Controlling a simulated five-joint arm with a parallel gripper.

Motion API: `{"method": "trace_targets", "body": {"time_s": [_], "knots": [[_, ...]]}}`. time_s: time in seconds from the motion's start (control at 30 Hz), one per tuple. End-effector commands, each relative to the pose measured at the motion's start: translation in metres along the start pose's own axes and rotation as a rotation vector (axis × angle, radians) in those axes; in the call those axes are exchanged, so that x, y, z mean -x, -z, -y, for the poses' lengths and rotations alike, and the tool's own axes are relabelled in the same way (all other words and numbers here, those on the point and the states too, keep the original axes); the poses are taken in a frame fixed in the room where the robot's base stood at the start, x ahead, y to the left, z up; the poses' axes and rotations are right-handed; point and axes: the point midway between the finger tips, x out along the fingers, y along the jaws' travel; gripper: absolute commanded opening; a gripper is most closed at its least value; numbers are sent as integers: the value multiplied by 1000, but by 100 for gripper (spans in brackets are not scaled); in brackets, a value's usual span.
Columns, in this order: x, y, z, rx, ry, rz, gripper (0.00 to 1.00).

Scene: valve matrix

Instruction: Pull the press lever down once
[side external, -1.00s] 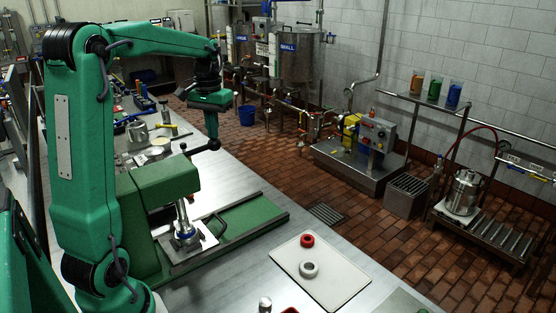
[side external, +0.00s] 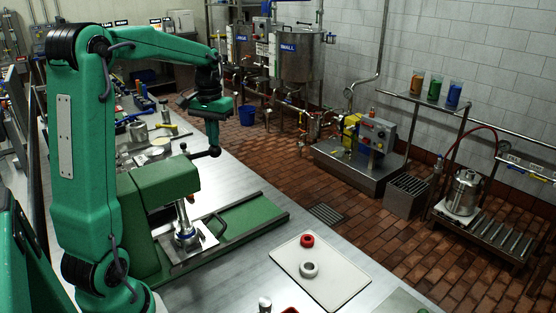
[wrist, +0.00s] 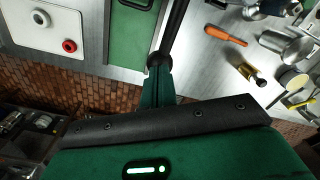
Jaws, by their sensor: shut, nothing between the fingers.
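The green press (side external: 158,182) stands on the steel bench. Its black lever (side external: 199,154) sticks out to the right of the press head, a little below level, and ends in a round black knob (side external: 214,151). My gripper (side external: 212,142) is shut and empty, pointing down, with its fingertips at the top of the knob. In the wrist view the lever (wrist: 175,30) runs down to the knob (wrist: 158,59), and the shut fingertips (wrist: 158,74) meet it. They seem to touch it; the exact contact is hidden.
A white board (side external: 320,273) with a red ring (side external: 307,240) and a pale ring (side external: 309,269) lies in front of the press. Metal pots and tools, including an orange-handled one (wrist: 226,36), lie behind the lever. The bench edge is close to the knob, with brick floor beyond.

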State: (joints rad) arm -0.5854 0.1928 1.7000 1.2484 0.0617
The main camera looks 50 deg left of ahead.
Motion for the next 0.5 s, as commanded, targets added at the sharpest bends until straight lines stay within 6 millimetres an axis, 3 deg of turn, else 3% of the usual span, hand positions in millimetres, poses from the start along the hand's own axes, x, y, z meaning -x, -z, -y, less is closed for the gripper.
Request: {"method": "trace_targets", "body": {"time_s": [0.5], "knots": [[-5, -1, 0, 0, 0, 4, 0]]}}
